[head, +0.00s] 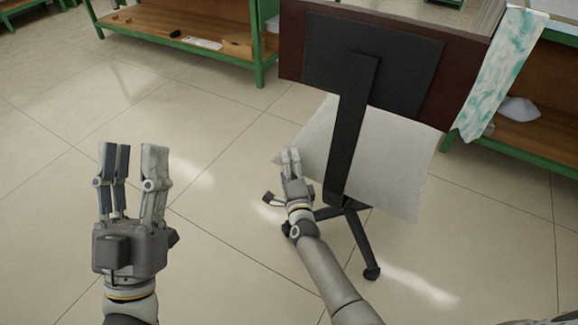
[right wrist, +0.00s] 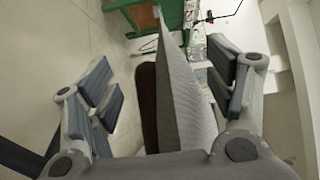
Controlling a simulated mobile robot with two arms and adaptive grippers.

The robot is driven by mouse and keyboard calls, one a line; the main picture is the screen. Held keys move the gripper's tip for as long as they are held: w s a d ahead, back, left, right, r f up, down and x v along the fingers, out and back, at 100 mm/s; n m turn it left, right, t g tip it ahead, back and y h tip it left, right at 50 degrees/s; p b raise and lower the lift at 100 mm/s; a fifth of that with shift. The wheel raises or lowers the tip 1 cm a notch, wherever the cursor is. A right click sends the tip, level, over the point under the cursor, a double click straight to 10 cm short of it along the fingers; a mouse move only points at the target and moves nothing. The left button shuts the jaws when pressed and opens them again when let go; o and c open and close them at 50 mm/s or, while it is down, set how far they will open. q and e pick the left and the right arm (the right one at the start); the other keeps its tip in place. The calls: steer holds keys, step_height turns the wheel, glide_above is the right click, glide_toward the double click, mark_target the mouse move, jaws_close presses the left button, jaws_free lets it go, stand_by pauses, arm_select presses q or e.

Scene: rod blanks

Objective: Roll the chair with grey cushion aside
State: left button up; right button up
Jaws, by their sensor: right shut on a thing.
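The chair with grey cushion stands on the tiled floor, seen from behind. Its light grey cushion (head: 385,160) is below a dark brown backrest (head: 297,52) with a black plate and upright bar. Its black wheeled base (head: 362,240) is partly hidden by my right arm. My right gripper (head: 290,160) is at the cushion's left edge and shut on the chair. In the right wrist view the cushion (right wrist: 185,100) stands between its fingers. My left gripper (head: 134,160) is open and empty over the floor at the left, apart from the chair.
A green-framed wooden shelf (head: 205,35) with small items stands at the back left. Another shelf (head: 545,150) with a white object stands behind the chair at the right. A white and green patterned cloth (head: 500,75) hangs by the backrest's right end. Floor is clear at the left and front right.

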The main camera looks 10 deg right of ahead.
steer(key=o, duration=2.2)
steer(key=shift+c, duration=0.2)
steer(key=s, duration=1.2)
steer(key=shift+a, duration=0.2)
